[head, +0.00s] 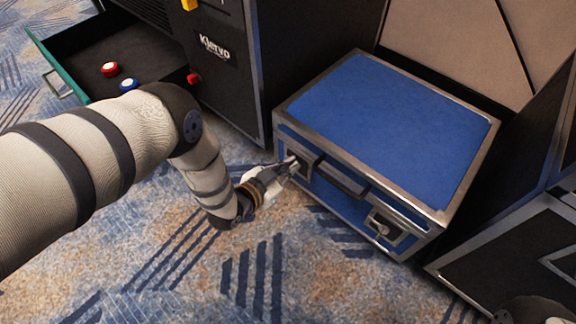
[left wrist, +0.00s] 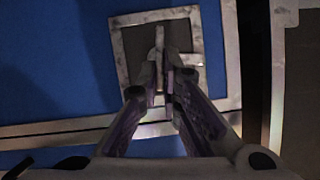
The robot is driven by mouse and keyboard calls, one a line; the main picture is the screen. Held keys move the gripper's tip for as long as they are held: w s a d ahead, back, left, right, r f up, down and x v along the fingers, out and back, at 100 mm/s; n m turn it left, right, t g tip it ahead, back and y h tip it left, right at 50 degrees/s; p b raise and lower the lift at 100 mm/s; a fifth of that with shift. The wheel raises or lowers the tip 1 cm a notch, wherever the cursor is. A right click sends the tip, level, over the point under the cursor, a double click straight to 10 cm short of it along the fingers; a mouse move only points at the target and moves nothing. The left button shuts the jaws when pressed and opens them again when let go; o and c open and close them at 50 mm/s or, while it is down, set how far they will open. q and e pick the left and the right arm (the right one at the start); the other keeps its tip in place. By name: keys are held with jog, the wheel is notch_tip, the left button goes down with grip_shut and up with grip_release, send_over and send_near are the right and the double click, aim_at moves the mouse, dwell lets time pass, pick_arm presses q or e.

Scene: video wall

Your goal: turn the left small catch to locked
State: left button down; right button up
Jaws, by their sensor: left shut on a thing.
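A blue case (head: 390,125) with metal edges lies on the carpet, its front facing me. The left small catch (head: 307,157) is on the left of the case front, in a square metal frame. My left gripper (head: 292,167) is at this catch, its fingers closed on the catch's small lever. In the left wrist view, the fingers (left wrist: 162,85) meet around the lever (left wrist: 159,40), which stands upright in the picture inside the metal frame (left wrist: 125,45). The fingers partly hide the catch. The right small catch (head: 384,226) is on the right of the front. My right gripper's fingers do not show.
A dark handle (head: 341,181) sits between the catches. A dark cabinet (head: 223,75) stands left of the case, with an open drawer (head: 62,42) holding red and blue round pieces. Another dark case (head: 510,262) is at the right. The carpet in front is clear.

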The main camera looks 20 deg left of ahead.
pick_arm(q)
jog(key=shift+s+d+f+m+t+y+b, duration=0.1)
jog(key=shift+d+f+m+t+y+b, duration=0.2)
jog(key=shift+m+t+y+b, duration=1.15)
jog(key=shift+s+d+f+m+t+y+b, duration=0.1)
jog(key=shift+d+f+m+t+y+b, duration=0.2)
jog(key=shift+m, duration=2.4)
jog(key=shift+s+d+f+m+t+y+b, duration=0.15)
jog(key=shift+f+m+t+y+b, duration=0.45)
jog(key=shift+m, duration=1.45)
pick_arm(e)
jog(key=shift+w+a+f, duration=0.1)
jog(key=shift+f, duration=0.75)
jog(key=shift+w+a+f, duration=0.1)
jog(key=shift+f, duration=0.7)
pick_arm(q)
jog(key=shift+r, duration=0.2)
jog(key=c, duration=1.8)
grip_release()
jog(key=s, duration=1.2)
jog(key=shift+d, duration=0.3)
